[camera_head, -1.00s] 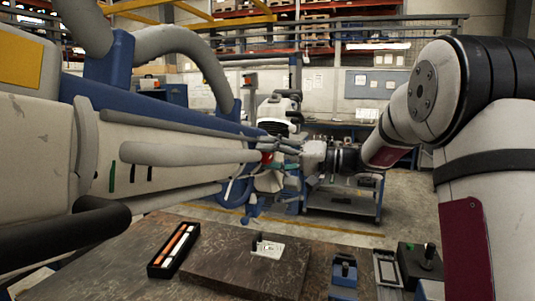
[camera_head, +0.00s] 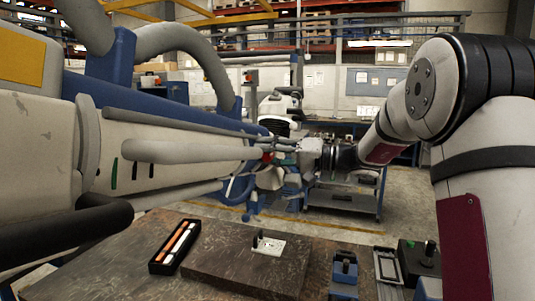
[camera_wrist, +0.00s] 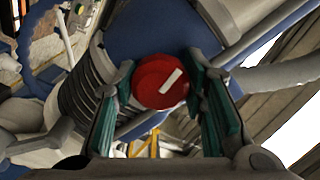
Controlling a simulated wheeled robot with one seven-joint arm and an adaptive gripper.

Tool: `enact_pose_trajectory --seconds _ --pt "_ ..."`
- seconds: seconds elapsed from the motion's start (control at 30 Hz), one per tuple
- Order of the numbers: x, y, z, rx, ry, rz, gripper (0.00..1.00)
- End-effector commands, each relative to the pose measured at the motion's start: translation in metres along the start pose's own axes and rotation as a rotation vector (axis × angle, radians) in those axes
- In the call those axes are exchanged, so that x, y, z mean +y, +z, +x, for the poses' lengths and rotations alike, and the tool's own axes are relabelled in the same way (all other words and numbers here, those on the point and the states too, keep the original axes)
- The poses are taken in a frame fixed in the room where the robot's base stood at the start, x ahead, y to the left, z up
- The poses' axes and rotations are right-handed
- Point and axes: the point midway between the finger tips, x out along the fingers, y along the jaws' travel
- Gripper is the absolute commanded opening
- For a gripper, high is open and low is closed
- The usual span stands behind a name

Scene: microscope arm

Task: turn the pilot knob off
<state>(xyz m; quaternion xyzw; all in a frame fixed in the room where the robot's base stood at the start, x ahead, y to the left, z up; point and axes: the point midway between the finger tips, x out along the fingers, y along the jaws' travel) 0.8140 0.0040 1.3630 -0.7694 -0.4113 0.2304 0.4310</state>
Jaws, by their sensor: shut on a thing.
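The pilot knob is a round red knob (camera_wrist: 153,88) with a white bar on its face. In the wrist view the bar slants from lower left to upper right. The teal-lined fingers of my gripper (camera_wrist: 165,95) stand on both sides of the knob and are shut on it. In the head view only a small red bit of the knob (camera_head: 267,157) shows at the tip of the large blue and white microscope arm (camera_head: 190,133). My gripper (camera_head: 278,156) reaches it there from the right.
Pale rods and tubes (camera_head: 185,152) of the microscope arm run close beside the knob. Below is a dark worktable (camera_head: 125,250) with a slim black tray (camera_head: 158,268) and a white plate (camera_head: 269,249). A blue cart (camera_head: 345,196) stands behind.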

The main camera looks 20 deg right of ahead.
Motion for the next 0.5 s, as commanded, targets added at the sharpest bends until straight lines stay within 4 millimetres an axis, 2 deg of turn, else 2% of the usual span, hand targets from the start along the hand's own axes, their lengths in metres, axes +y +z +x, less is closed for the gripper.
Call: enact_pose_trajectory --seconds 0.27,0.5 --pt "0.0002 -0.0005 -0.0007 0.001 0.000 0.164 0.11" --pt "0.0002 -0.0006 -0.0010 0.002 0.001 0.385 0.10"
